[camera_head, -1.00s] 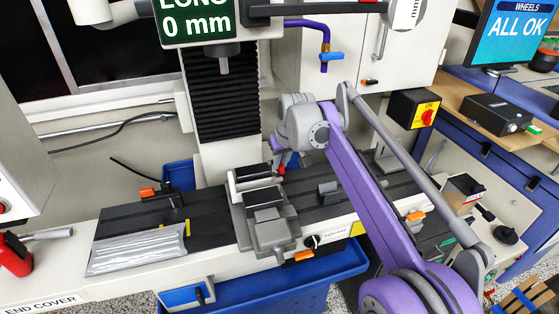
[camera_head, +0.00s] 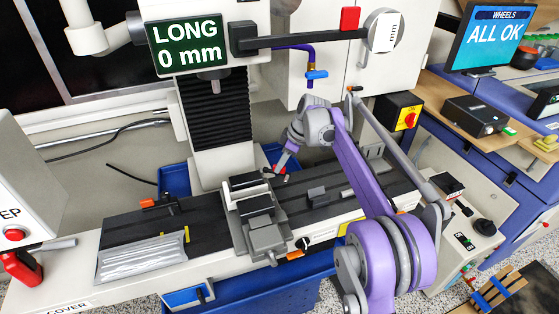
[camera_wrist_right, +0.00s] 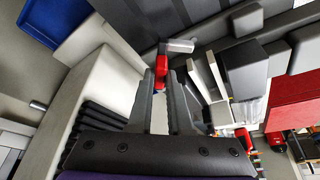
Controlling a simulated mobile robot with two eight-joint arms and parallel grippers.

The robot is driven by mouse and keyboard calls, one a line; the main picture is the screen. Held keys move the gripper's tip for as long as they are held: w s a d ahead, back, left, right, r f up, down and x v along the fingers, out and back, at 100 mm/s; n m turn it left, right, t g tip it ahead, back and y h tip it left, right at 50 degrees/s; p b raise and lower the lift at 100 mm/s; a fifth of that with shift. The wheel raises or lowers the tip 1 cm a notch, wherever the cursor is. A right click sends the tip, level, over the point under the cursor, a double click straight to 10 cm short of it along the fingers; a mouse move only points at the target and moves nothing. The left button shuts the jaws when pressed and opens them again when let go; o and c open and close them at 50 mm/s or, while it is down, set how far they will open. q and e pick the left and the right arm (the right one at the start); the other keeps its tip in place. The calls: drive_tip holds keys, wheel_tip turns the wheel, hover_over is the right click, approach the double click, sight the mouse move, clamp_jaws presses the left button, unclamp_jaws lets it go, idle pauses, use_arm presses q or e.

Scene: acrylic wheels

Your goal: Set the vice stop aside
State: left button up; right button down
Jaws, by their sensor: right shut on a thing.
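The vice stop (camera_wrist_right: 162,66), a small red block with a short grey rod, sits between the fingertips of my right gripper (camera_wrist_right: 160,78) in the right wrist view. My right gripper (camera_head: 279,170) is shut on it; in the head view it is at the back right of the grey vice (camera_head: 262,238) on the machine table. Only a small red part of the stop shows there, and I cannot tell whether it touches the vice. The vice's dark jaws show in the right wrist view (camera_wrist_right: 242,66). My left gripper is out of view.
The dark slotted machine table (camera_head: 215,226) runs both ways from the vice. A silver bag (camera_head: 140,262) lies on its left part, near an orange-tipped fixture (camera_head: 160,203). A dark block (camera_head: 317,196) stands right of the vice. The machine column (camera_head: 210,125) rises behind.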

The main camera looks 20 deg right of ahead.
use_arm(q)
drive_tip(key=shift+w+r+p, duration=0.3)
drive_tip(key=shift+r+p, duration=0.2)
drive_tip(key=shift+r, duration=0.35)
use_arm(e)
drive_tip(key=shift+w+d+r+n, duration=0.2)
drive_tip(key=shift+w+n, duration=0.15)
drive_tip(key=shift+n, duration=0.35)
drive_tip(key=shift+f, duration=0.1)
drive_tip(key=c, duration=0.8)
unclamp_jaws()
drive_tip(key=shift+c, duration=0.2)
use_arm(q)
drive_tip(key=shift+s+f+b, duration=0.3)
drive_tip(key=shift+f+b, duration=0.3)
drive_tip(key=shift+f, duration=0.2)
use_arm(e)
drive_tip(key=s+d+r, duration=0.2)
drive_tip(key=s+d, duration=0.4)
drive_tip(key=d, duration=0.5)
drive_tip(key=shift+d+r, duration=0.35)
drive_tip(key=shift+s, duration=0.1)
